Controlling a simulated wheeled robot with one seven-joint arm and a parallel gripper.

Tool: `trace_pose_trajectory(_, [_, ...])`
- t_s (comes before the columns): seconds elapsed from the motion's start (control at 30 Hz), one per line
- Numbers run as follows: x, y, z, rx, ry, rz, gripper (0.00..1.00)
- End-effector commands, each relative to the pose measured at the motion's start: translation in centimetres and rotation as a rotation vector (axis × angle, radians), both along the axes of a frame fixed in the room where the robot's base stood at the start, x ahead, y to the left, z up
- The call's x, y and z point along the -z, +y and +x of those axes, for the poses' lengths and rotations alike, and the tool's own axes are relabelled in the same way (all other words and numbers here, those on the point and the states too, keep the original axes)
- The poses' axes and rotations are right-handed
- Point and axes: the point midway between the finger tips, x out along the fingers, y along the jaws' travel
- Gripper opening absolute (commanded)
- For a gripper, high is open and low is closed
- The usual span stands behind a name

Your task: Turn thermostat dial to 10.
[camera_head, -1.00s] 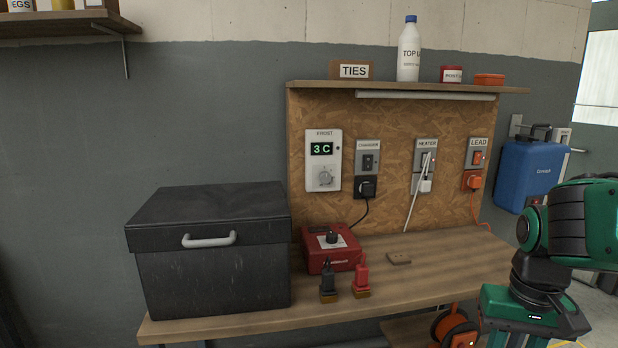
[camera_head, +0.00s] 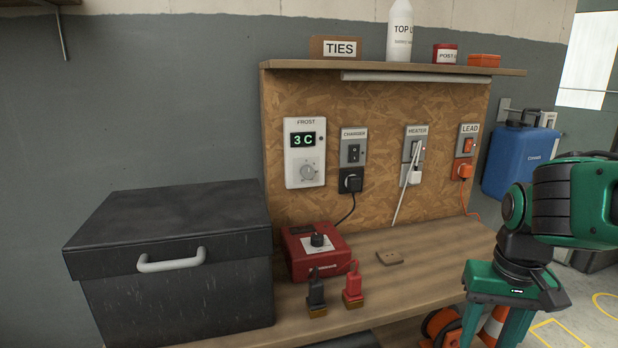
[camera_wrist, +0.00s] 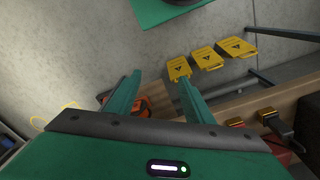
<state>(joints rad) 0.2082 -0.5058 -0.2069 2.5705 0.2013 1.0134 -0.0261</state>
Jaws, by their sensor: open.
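The thermostat is a white wall unit (camera_head: 305,153) labelled FROST, fixed at the left of the wooden board. Its green display (camera_head: 303,140) reads 3 C. A round grey dial (camera_head: 309,172) sits below the display. My gripper (camera_wrist: 155,82) is open in the wrist view, with two green fingers apart and nothing between them. It points down beside the bench's front edge. In the head view my green arm is at the right, well away from the thermostat. The wrist view does not show the thermostat.
A large black box (camera_head: 175,305) stands on the bench left of the thermostat. A red charger (camera_head: 318,262) with black and red clamps (camera_head: 353,284) lies below the dial. A shelf (camera_head: 400,67) overhangs the board. Plugs and cords (camera_head: 413,176) hang right of it. Bare bench top (camera_head: 430,262) lies at right.

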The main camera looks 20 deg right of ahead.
Motion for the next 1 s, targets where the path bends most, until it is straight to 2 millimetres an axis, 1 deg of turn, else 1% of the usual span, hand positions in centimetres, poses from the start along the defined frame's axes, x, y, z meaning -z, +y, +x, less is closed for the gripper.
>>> trace_pose_trajectory(0.07, [0.3,-0.6,2.1,-0.034,-0.036,-0.050,0.47])
trace_pose_trajectory(0.17, [0.4,-1.8,6.2,-0.104,-0.122,-0.151,0.47])
trace_pose_trajectory(0.2, [0.4,-2.2,8.2,-0.138,-0.164,-0.199,0.47])
trace_pose_trajectory(0.27, [0.1,-2.7,11.3,-0.196,-0.232,-0.274,0.47])
trace_pose_trajectory(0.3, [-0.2,-3.0,13.4,-0.235,-0.279,-0.323,0.47])
trace_pose_trajectory(0.37, [-0.9,-3.0,16.5,-0.297,-0.350,-0.396,0.47])
trace_pose_trajectory(0.4, [-1.4,-2.8,18.6,-0.338,-0.398,-0.444,0.47])
trace_pose_trajectory(0.47, [-2.3,-2.3,21.6,-0.405,-0.473,-0.514,0.47])
trace_pose_trajectory(0.5, [-3.0,-1.7,23.5,-0.450,-0.523,-0.559,0.47])
trace_pose_trajectory(0.57, [-4.1,-0.5,26.3,-0.519,-0.601,-0.625,0.47])
trace_pose_trajectory(0.6, [-4.9,0.5,28.1,-0.566,-0.657,-0.668,0.47])
trace_pose_trajectory(0.67, [-6.2,2.3,30.5,-0.636,-0.738,-0.730,0.47])
trace_pose_trajectory(0.7, [-7.1,3.7,32.0,-0.683,-0.795,-0.769,0.47])
trace_pose_trajectory(0.73, [-7.7,4.8,33.0,-0.719,-0.838,-0.796,0.47])
trace_pose_trajectory(0.77, [-8.4,5.9,34.0,-0.752,-0.880,-0.824,0.47])
trace_pose_trajectory(0.8, [-9.2,7.6,35.0,-0.797,-0.936,-0.856,0.47])
trace_pose_trajectory(0.87, [-10.5,9.9,36.3,-0.854,-1.015,-0.900,0.47])
trace_pose_trajectory(0.9, [-11.2,11.5,36.9,-0.889,-1.065,-0.925,0.47])
trace_pose_trajectory(1.0, [-12.7,14.7,37.9,-0.957,-1.167,-0.974,0.47])
